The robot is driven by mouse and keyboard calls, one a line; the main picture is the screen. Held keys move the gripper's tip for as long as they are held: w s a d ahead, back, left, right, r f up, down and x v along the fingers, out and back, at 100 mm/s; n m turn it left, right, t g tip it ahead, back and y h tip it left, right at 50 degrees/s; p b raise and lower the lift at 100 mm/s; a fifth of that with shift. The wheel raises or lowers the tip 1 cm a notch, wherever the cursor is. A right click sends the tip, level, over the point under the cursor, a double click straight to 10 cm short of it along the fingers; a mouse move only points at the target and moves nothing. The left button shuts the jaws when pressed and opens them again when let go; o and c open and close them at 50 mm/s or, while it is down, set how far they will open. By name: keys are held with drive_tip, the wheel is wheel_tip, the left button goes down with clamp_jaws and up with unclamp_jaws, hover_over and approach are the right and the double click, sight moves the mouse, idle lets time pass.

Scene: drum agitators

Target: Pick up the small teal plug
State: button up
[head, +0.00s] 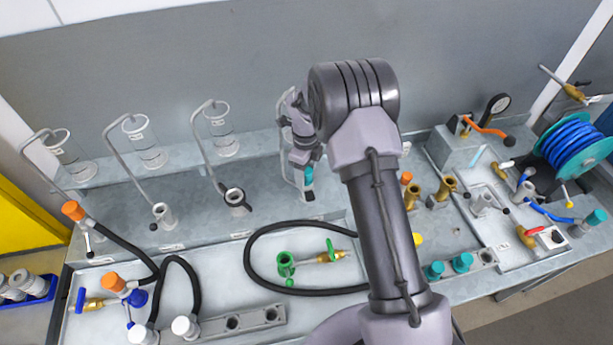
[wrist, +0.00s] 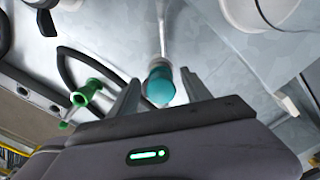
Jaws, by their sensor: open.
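A small teal plug (head: 308,176) shows directly below my gripper (head: 305,163) in the head view, at a stand on the grey bench's raised ledge. In the wrist view the teal plug (wrist: 159,88) lies between the two open fingers of my gripper (wrist: 161,76), with a pale metal rod beyond it. Gaps show between plug and fingers, and nothing is gripped. My arm hides part of the bench behind it. Two other teal caps (head: 448,267) sit in a grey rack at the right front.
Glass cylinders with bent tubes (head: 226,140) stand left of my gripper. A black hose (head: 262,238) loops around a green-and-brass valve (head: 308,258) in front.

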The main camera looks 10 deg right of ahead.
sight(306, 171)
clamp_jaws()
drive_tip(key=shift+r, duration=0.25)
drive_tip(key=r, duration=0.3)
drive_tip(key=shift+s+r, duration=0.1)
drive_tip(key=shift+s, duration=0.15)
drive_tip(key=s+r+b, duration=0.1)
drive_tip(key=s, duration=1.4)
drive_tip(key=shift+s+r, duration=0.15)
drive_tip(key=shift+s, duration=0.1)
drive_tip(key=shift+a, duration=0.1)
